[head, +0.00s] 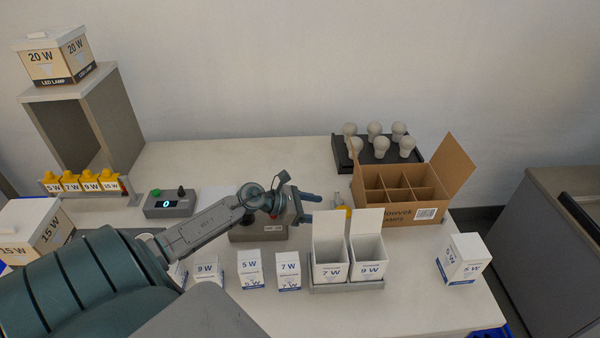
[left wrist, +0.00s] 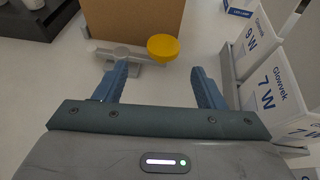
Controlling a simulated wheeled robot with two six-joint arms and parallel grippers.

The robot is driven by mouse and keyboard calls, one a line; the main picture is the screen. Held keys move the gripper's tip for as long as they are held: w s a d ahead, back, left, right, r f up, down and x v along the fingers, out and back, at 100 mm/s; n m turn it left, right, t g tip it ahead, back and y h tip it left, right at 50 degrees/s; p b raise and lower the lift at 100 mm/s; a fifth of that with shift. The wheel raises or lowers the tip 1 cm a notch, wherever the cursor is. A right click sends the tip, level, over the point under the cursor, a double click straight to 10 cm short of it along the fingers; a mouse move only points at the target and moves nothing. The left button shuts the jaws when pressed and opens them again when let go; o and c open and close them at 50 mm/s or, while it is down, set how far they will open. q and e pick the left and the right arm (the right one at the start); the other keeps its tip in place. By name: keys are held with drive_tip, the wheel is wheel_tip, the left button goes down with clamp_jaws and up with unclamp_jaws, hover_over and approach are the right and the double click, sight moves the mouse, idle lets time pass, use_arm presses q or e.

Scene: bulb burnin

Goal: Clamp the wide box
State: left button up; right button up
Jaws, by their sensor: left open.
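The open brown cardboard box (head: 400,211), with several divided compartments, stands at the right of the table, flaps up. It is the widest box here; its side also shows in the left wrist view (left wrist: 135,18). In front of its left side is a grey clamp (left wrist: 125,52) with a yellow knob (left wrist: 163,47); the knob is partly hidden in the head view (head: 348,210). My left gripper (head: 312,207) is open and empty, pointing at the clamp. In the wrist view the knob lies just beyond the gap between its fingertips (left wrist: 160,75), apart from them. My right gripper is not visible.
Two open white boxes (head: 331,264) in a grey holder (head: 347,287) stand close to the right of my left gripper. Bulbs on a black tray (head: 378,152) are behind the cardboard box. Small white boxes (head: 250,268) line the front; a white box (head: 463,258) is at right.

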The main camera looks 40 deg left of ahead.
use_arm(q)
drive_tip(key=shift+b+v, duration=0.6)
drive_tip(key=shift+v, duration=2.35)
